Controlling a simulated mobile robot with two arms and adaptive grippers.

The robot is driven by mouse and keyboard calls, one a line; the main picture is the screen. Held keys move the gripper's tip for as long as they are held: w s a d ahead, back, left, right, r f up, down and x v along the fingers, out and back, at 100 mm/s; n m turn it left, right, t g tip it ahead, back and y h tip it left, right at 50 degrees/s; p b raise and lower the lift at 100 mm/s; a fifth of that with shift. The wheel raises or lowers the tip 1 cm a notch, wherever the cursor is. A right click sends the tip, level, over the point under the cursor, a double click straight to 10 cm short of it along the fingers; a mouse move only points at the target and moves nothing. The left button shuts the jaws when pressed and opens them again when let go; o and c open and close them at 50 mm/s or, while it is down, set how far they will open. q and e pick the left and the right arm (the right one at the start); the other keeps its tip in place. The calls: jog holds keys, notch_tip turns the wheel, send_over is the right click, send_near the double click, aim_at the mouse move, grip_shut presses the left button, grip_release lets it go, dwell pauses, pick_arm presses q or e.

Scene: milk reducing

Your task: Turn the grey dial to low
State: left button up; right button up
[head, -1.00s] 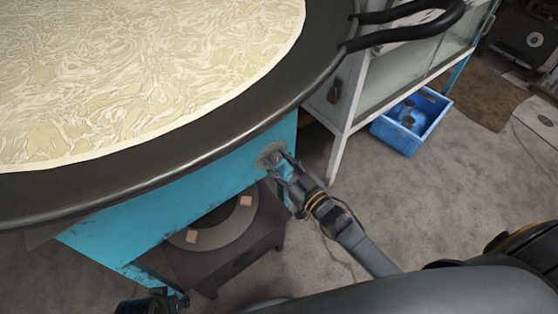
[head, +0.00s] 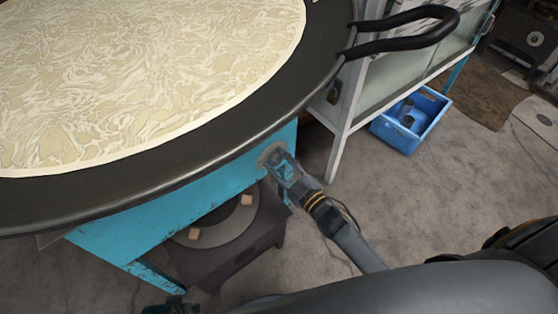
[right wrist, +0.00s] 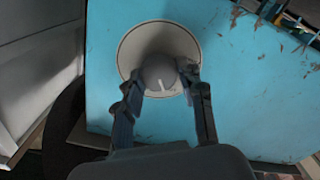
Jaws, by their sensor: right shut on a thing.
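The grey dial (right wrist: 160,75) is a round knob with a white pointer line, on a round pale plate (right wrist: 130,48) on the blue panel. Its pointer points down and slightly right in the right wrist view. My right gripper (right wrist: 163,90) is shut on the knob, one finger on each side. In the head view the plate (head: 268,152) shows under the pan rim, with my right gripper (head: 280,164) against it, hiding the knob. A dark part at the bottom left edge of the head view seems to be my left gripper (head: 165,307); its fingers are unclear.
A wide black pan (head: 240,140) of creamy milk stands above the blue stand (head: 190,195). A dark burner (head: 240,262) sits below. A white cabinet (head: 345,120) and a blue crate (head: 412,122) stand to the right. The floor there is mostly clear.

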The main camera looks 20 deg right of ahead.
jog(key=shift+n, duration=0.4)
jog(key=o, duration=1.2)
jog(key=shift+c, duration=0.2)
jog(key=v, duration=1.2)
